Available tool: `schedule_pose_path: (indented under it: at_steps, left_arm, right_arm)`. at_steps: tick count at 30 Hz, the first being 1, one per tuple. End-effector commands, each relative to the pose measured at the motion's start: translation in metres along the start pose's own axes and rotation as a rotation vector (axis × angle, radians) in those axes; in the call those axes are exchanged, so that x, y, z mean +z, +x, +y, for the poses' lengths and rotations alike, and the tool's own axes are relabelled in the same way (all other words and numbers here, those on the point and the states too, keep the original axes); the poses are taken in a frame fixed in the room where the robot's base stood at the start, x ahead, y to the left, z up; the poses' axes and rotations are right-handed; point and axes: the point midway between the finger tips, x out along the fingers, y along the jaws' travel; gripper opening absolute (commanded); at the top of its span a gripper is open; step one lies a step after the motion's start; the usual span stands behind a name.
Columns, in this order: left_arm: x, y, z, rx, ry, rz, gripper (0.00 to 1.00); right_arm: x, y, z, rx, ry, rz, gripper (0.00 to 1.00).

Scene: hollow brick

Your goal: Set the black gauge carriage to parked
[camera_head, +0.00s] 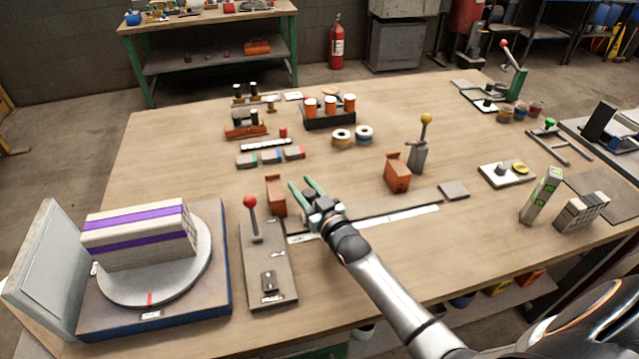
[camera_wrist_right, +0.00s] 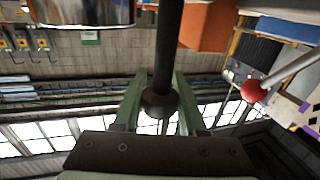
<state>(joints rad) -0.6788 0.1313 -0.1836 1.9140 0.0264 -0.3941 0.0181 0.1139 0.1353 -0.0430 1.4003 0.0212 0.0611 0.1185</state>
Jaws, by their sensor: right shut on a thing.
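My right gripper (camera_head: 302,187) reaches over the left part of a long flat rail (camera_head: 400,205) with a white strip along its front. In the right wrist view a black knob on a black stem (camera_wrist_right: 168,40) stands between the two green fingers, and the gripper (camera_wrist_right: 160,85) is shut on it. I take this to be the handle of the black gauge carriage. In the head view my gripper and wrist hide the carriage, so its exact place along the rail cannot be told. My left gripper is not in view.
An orange block (camera_head: 277,196) stands just left of my gripper, another (camera_head: 397,173) to the right. A red-knobbed lever (camera_head: 252,205) on a grey plate is near on the left; it also shows in the wrist view (camera_wrist_right: 254,90). A yellow-knobbed lever (camera_head: 417,156) stands behind the right block.

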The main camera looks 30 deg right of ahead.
Motion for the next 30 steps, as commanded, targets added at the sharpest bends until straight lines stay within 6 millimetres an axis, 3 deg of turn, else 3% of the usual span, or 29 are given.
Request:
schedule_pose_path:
  at_steps: [3,9,22,23,30]
  left_arm:
    - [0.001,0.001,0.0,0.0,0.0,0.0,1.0]
    - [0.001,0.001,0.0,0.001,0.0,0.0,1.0]
    - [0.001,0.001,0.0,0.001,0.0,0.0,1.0]
    - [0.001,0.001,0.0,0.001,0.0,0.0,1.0]
    - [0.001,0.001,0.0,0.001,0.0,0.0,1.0]
  right_arm:
    - [0.0,0.006,-0.02,0.0,0.004,0.0,0.0]
    - [0.0,0.01,-0.039,0.0,0.001,0.0,0.0]
    - [0.0,0.012,-0.045,-0.004,0.0,0.001,0.0]
    - [0.0,0.012,-0.045,-0.004,0.001,0.001,0.42]
    - [0.0,0.012,-0.044,-0.003,0.001,0.001,0.69]
